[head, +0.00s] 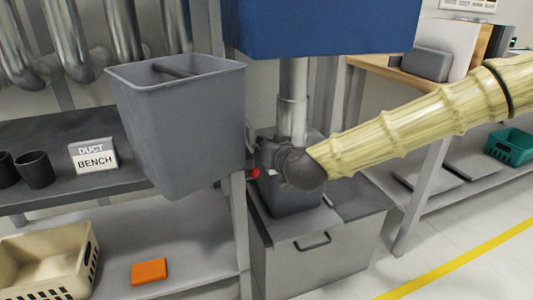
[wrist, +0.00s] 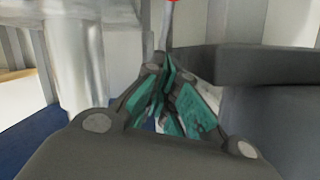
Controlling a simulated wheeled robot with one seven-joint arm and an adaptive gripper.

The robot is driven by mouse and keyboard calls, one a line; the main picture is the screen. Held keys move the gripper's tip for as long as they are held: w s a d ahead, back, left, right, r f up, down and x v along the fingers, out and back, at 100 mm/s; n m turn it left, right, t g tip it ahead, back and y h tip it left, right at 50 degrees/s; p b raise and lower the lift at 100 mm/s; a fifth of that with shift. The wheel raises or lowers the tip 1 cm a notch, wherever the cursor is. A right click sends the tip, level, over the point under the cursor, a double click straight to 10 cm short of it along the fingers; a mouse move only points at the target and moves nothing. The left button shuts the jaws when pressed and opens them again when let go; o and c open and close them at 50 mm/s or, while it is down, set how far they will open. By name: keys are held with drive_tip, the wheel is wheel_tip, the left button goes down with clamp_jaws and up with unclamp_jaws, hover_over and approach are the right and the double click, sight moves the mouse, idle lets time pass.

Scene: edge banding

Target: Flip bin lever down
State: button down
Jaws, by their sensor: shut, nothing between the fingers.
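The lever shows as a small red end (head: 253,173) in the head view, beside the post to the right of the grey bin (head: 178,125). The red end sits just below my gripper (head: 256,148). In the wrist view the lever is a thin pale rod (wrist: 165,28), with its red end cut off at the top edge, just beyond the fingertips. My gripper (wrist: 168,75) is shut and empty, its teal-padded fingers together. It is close to the rod; I cannot tell whether they touch. The lever's pivot is hidden. A grey bin wall (wrist: 270,115) is at the right of the wrist view.
A blue housing (head: 320,25) and metal pipe (head: 293,100) stand above and behind my gripper. A grey cabinet (head: 325,260) is below it. A dark bench (head: 75,180) with a "DUCT BENCH" sign (head: 93,156) is at left. Open floor lies at lower right.

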wheel_tip(320, 180, down, 7)
drive_tip(key=t+y+b, duration=0.1)
drive_tip(key=t+b, duration=0.1)
drive_tip(key=b, duration=0.5)
drive_tip(key=shift+r, duration=0.2)
drive_tip(key=shift+s+f, duration=0.15)
drive_tip(key=shift+f, duration=0.05)
